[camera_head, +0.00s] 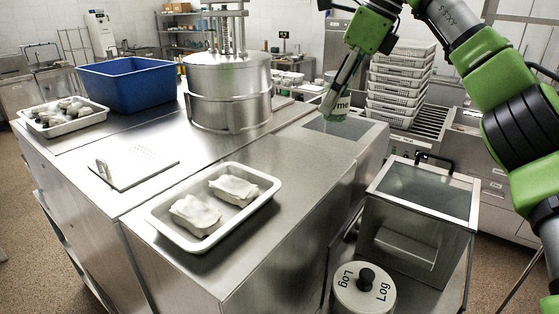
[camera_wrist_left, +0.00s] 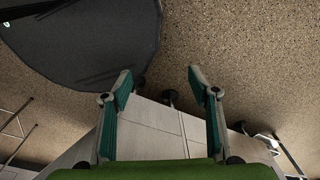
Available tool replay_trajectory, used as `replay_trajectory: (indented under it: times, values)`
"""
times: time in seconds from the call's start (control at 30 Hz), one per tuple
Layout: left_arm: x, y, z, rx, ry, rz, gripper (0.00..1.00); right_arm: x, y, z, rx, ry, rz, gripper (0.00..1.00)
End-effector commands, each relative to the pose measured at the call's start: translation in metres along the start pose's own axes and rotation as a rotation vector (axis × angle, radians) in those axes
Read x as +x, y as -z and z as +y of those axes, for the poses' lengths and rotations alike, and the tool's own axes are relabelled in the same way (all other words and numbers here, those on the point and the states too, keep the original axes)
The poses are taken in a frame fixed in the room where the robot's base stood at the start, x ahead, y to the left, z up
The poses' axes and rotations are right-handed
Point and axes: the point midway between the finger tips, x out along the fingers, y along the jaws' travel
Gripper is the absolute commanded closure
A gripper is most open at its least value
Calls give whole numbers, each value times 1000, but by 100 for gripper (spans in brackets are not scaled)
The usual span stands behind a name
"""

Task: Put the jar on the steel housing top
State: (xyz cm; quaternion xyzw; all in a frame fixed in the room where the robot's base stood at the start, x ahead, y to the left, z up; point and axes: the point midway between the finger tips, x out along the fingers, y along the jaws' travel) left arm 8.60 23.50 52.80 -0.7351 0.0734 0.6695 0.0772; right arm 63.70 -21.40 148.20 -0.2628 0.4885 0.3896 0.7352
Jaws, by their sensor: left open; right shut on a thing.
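My right gripper (camera_head: 345,75) comes down from the top right in the head view. It is shut on a small pale jar (camera_head: 336,103) marked with letters ending in "me". The jar is over a dark inset panel (camera_head: 350,128) in the steel top; whether it touches is unclear. A steel housing (camera_head: 412,245) with a dark, metal-framed top (camera_head: 425,190) stands at right; I cannot tell which surface is the named housing top. My left gripper (camera_wrist_left: 160,78) is open and empty in the left wrist view, above the floor.
A white tray (camera_head: 157,217) with wrapped packs sits on the front steel counter. A steel pot (camera_head: 228,85), blue bin (camera_head: 127,83) and another tray (camera_head: 62,128) stand behind. A "Log" container (camera_head: 350,297) is at front right. Stacked white baskets (camera_head: 400,78) stand beyond.

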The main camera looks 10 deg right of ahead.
Motion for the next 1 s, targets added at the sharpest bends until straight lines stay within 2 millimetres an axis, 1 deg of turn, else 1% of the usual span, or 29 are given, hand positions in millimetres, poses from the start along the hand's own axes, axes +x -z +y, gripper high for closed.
replay_trajectory:
  times: [0.03, 0.1, 0.17, 0.2, 0.27, 0.37, 0.4, 0.5, 0.6, 0.7, 0.83, 0.9, 1.0]
  values:
    - [0, -13, 2, 0, -3, -18, 45, 9, -5, 8, -6, -1, 1, 87]
    - [-2, -27, 4, 1, -5, -36, 45, 19, -12, 20, -5, -2, 1, 87]
    - [-6, -32, 6, 1, -7, -43, 45, 27, -20, 30, -4, -2, 1, 87]
    - [-7, -32, 6, 2, -7, -44, 45, 35, -22, 36, -3, -3, 3, 87]
    - [-9, -26, 5, 2, -6, -36, 45, 48, -23, 41, -1, -3, 3, 87]
    - [-14, -5, 2, 3, -2, -7, 45, 66, -26, 51, -1, -3, 2, 87]
    - [-15, 5, 0, 3, -1, 8, 45, 73, -27, 55, -1, -3, 1, 87]
    - [-19, 24, -3, 3, 2, 35, 45, 84, -29, 60, 1, -1, 0, 87]
    - [-20, 28, -4, 2, 4, 39, 45, 90, -30, 63, 2, 0, -1, 87]
    - [-25, 20, -3, 2, 3, 26, 45, 100, -31, 68, 0, -2, 0, 87]
    - [-43, 1, 0, 2, -1, -1, 45, 114, -23, 67, 3, -3, 2, 87]
    - [-47, -7, 0, 2, -1, -13, 45, 121, -21, 67, 3, -2, 0, 87]
    - [-47, -10, 0, 2, -1, -17, 45, 126, -19, 67, 3, 0, -1, 87]
